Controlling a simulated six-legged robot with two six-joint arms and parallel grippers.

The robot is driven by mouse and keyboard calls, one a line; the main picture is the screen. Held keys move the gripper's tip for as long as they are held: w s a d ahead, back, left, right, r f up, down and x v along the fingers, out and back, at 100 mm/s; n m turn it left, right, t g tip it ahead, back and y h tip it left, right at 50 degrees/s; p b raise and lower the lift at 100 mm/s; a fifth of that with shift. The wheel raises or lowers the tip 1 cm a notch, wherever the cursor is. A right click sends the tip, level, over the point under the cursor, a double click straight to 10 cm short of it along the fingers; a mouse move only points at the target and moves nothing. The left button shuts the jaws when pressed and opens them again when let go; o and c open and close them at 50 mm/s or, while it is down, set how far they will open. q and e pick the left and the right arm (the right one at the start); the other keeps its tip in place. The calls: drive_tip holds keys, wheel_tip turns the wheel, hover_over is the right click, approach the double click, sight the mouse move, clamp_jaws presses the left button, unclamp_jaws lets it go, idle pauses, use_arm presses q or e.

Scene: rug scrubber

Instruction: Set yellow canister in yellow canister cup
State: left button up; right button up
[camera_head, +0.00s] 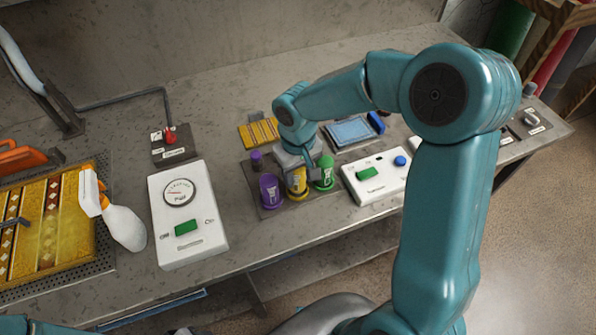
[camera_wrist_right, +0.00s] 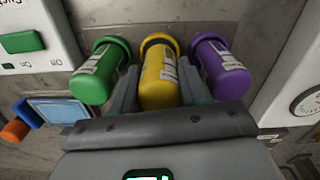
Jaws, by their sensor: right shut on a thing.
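The yellow canister (camera_head: 297,181) stands between a purple canister (camera_head: 270,190) and a green canister (camera_head: 325,172) on a dark base plate (camera_head: 253,184) on the bench. My right gripper (camera_head: 305,180) reaches down over it from behind and is shut on it. In the right wrist view the yellow canister (camera_wrist_right: 158,80) sits between the two fingers (camera_wrist_right: 158,92). A yellow ring shows at its far end there, which may be its cup. I cannot tell whether the canister is fully seated. My left gripper does not show clearly; only part of my left arm is at the bottom left.
A white gauge box (camera_head: 188,238) stands left of the canisters, with a white spray bottle (camera_head: 122,222) and a yellow rug (camera_head: 48,225) beyond it. A white box with green and blue buttons (camera_head: 375,180) is close on the right. A blue-screened tray (camera_head: 352,132) lies behind.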

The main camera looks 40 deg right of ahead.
drive_tip(key=shift+d+f, duration=0.1)
drive_tip(key=shift+f+b, duration=0.55)
drive_tip(key=o, duration=1.1)
drive_tip(key=shift+c, duration=0.2)
drive_tip(key=shift+r, duration=0.1)
wheel_tip(320, 180, up, 16)
drive_tip(key=shift+r, duration=0.1)
